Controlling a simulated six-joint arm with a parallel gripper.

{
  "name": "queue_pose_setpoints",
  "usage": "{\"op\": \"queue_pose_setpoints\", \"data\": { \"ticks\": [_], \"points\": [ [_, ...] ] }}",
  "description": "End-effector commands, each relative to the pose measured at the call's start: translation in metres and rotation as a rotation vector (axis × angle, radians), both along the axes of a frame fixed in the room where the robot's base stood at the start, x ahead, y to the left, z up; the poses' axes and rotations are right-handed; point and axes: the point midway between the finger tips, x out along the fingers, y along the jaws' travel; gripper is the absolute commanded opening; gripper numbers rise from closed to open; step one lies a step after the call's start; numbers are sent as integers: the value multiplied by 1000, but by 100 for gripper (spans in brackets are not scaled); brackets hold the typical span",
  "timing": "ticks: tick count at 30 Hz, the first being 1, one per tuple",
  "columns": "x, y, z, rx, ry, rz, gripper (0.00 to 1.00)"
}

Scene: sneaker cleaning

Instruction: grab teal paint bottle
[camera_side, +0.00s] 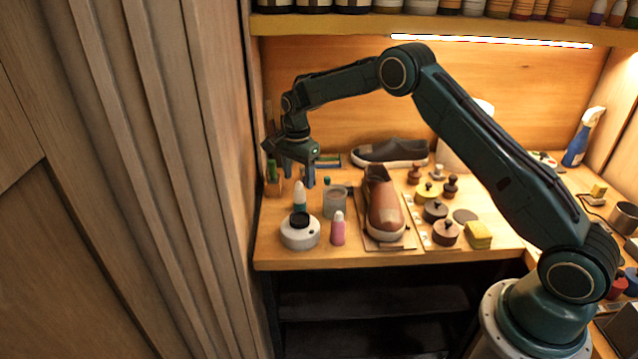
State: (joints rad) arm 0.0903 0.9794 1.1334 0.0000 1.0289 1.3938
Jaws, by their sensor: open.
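In the picture the fingers are just above and around the level of the bottle's cap. I cannot tell from this one view whether they are directly over the bottle or behind it. The bottle's lower part is partly hidden by a round white container.
A pink bottle (338,229) and a grey jar (335,203) are to the right. A brown shoe (383,205) lies farther right. A wooden wall panel (215,150) borders the bench's left side.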

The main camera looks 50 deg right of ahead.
Motion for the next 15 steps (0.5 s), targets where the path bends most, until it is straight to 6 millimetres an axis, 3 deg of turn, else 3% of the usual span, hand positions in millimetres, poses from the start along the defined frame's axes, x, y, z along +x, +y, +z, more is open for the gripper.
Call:
{"op": "queue_pose_setpoints", "data": {
  "ticks": [15],
  "points": [
    [0,0,-19,0,1,0,58]
  ]
}}
